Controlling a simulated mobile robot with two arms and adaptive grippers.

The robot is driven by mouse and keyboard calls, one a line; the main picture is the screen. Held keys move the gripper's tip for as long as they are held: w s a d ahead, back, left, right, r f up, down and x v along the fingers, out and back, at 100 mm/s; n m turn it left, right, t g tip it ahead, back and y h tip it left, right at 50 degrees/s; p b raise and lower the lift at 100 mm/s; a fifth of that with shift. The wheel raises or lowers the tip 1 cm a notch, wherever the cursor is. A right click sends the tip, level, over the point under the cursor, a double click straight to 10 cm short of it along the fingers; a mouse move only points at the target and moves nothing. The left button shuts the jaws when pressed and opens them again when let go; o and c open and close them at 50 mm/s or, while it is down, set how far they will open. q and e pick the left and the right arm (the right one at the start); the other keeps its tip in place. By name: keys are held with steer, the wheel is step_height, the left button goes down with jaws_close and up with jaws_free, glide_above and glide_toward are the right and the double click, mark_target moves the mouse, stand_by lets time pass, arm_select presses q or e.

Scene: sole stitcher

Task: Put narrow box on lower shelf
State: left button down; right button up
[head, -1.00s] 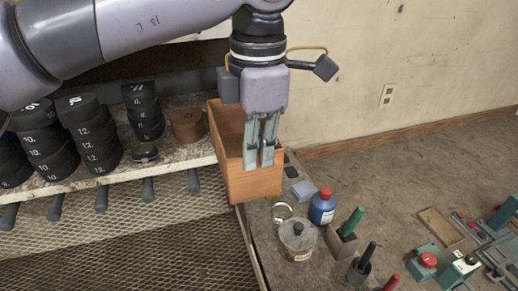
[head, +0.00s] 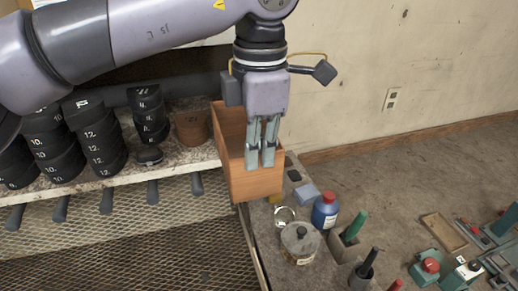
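The narrow box (head: 257,186) is an open-topped, orange-brown wooden box in the middle of the head view. It stands out at the right end of the speckled shelf, beside the tool bench. My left gripper (head: 260,157) points down at the box's near right part, its two fingers close together and shut on the box's wall. The fingers hide part of the wall, and the box's underside is hidden. Below the speckled shelf is a lower mesh shelf (head: 130,228), with its visible part bare. My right gripper is not in view.
The speckled shelf (head: 120,187) holds stacks of black numbered cups (head: 98,140) and a brown cup (head: 191,127). Dark handles (head: 153,192) hang along its front edge. The bench at right holds a jar (head: 300,241), a blue bottle (head: 325,211) and tools.

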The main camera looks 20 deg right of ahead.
arm_select(q)
steer(key=w+p, duration=0.5)
steer(key=w, duration=0.4)
steer(key=shift+w+a+p, duration=0.15)
steer(key=shift+w+p, duration=0.1)
steer(key=shift+p, duration=0.05)
stand_by(1.2)
steer(key=shift+w+f, duration=0.1)
steer(key=shift+f+b, duration=0.3)
steer(key=shift+f, duration=0.15)
stand_by(0.5)
steer(key=c, duration=1.7)
jaws_free()
steer(key=shift+c, duration=0.7)
